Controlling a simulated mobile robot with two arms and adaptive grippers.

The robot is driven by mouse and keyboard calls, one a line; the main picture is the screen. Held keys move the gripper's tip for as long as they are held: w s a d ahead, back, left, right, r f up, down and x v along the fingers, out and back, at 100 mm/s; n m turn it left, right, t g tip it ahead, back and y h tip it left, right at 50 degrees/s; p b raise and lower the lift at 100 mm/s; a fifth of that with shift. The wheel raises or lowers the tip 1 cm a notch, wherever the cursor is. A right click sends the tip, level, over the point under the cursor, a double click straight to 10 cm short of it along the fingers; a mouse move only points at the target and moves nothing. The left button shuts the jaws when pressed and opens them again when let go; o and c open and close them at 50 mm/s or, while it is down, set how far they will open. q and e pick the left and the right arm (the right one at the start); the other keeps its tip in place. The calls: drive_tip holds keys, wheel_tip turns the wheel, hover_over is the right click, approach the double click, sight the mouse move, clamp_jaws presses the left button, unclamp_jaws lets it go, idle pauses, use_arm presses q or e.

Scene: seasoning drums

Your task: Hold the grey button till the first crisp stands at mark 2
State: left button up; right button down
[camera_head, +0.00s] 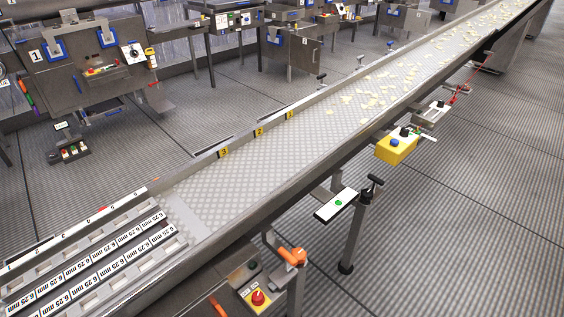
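Neither of my grippers is in view. The conveyor belt (262,165) runs from the upper right to the lower left. Pale yellow crisps lie scattered on its upper part; the leading crisp (329,112) lies up-belt of mark 1 (290,114). Mark 2 (258,132) and mark 3 (223,152) are yellow plates further down the far rail. The belt beside marks 2 and 3 is bare. A yellow control box (396,149) with a blue button (394,142) and a dark one stands at the near side. I cannot tell for sure which button is the grey one.
A red mushroom button (257,298) and an orange handle (291,256) are low at the near side. A white panel with a green dot (338,203) sits by a post. Slotted rails labelled 6.25 mm (110,250) fill the lower left. The floor at right is open.

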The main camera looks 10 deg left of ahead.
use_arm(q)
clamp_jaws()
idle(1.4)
